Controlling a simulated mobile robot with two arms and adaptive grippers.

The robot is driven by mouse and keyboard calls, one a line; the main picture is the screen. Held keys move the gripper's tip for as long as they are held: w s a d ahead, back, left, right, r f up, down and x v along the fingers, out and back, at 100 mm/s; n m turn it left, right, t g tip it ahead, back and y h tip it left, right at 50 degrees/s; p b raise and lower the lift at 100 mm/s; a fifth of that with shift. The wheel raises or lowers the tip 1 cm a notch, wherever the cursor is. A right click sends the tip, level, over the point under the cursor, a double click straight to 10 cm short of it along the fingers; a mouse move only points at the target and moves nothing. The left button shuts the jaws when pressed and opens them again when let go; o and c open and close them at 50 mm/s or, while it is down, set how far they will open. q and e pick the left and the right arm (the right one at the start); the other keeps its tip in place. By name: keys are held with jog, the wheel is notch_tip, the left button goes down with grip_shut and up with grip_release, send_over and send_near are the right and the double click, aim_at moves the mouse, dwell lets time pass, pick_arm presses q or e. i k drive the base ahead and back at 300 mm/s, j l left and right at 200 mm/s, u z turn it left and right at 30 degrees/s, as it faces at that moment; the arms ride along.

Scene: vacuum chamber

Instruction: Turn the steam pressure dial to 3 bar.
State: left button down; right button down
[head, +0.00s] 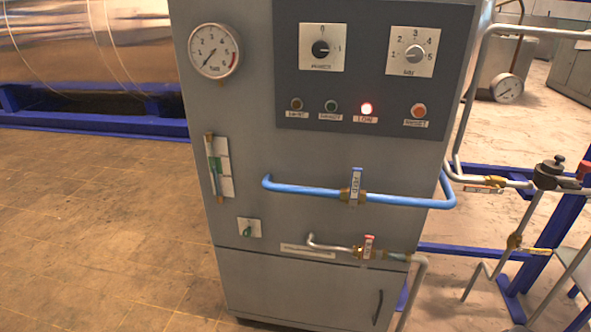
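The steam pressure dial (414,53) is a small grey knob on a white square plate, at the upper right of the dark panel on the grey cabinet. Numbers 1 to 5 run around it, with 3 at the top. Its pointer seems to lie toward the 1 side at left, but it is too small to be sure. Neither of my grippers is in view, and nothing touches or covers the dial.
Left of the dial is a black 0/1 knob (321,49). Below are a lit red lamp (366,108) and an orange-red button (419,111). A round gauge (214,51) sits at the cabinet's upper left. A blue pipe (310,190) crosses the front. Open floor (90,230) lies left.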

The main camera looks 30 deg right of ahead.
aim_at(415, 54)
jog(key=z, duration=1.3)
